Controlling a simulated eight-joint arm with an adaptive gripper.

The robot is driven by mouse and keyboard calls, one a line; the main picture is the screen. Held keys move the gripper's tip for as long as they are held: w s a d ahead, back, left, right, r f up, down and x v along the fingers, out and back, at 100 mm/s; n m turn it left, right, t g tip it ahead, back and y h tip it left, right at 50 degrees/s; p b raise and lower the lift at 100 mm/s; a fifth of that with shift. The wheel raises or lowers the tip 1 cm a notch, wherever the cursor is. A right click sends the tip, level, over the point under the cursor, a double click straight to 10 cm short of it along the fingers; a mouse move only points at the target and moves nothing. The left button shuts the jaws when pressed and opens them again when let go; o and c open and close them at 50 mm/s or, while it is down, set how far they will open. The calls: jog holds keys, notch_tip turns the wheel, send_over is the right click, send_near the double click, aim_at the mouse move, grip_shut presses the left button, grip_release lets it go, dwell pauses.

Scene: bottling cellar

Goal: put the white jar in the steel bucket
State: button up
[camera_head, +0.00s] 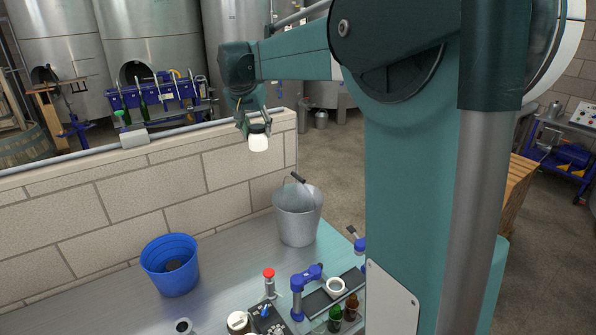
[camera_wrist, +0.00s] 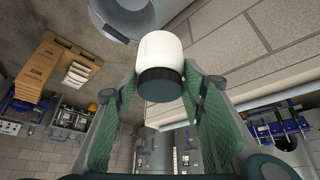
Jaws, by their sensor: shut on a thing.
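My gripper (camera_head: 257,124) is shut on the white jar (camera_head: 258,142), high above the bench and close to the wall. The jar hangs below the fingers, and its dark lid shows at the fingers. In the wrist view the white jar (camera_wrist: 161,52) sits between the green finger pads of my gripper (camera_wrist: 160,88), its dark lid nearest the camera. The steel bucket (camera_head: 297,218) stands upright on the bench, below and a little right of the jar. Part of the steel bucket (camera_wrist: 121,18) shows at the top of the wrist view, beside the jar.
A blue bucket (camera_head: 170,265) stands left on the metal bench (camera_head: 226,262). A block wall (camera_head: 130,205) runs behind the bench. Bare bench lies between the two buckets.

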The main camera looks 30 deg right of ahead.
jog(key=s+d+p, duration=0.3)
jog(key=d+p, duration=0.9)
jog(key=d, duration=0.3)
notch_tip(320, 180, down, 5)
jog(key=shift+w+d+r, duration=0.1)
jog(key=shift+w+d, duration=0.05)
jog(key=shift+w, duration=0.1)
jog(key=shift+f+p, duration=0.4)
jog(key=shift+f, duration=2.55)
jog(key=shift+f, duration=0.1)
jog(key=shift+f+p, duration=0.35)
jog(key=shift+f, duration=1.6)
jog(key=shift+f, duration=0.2)
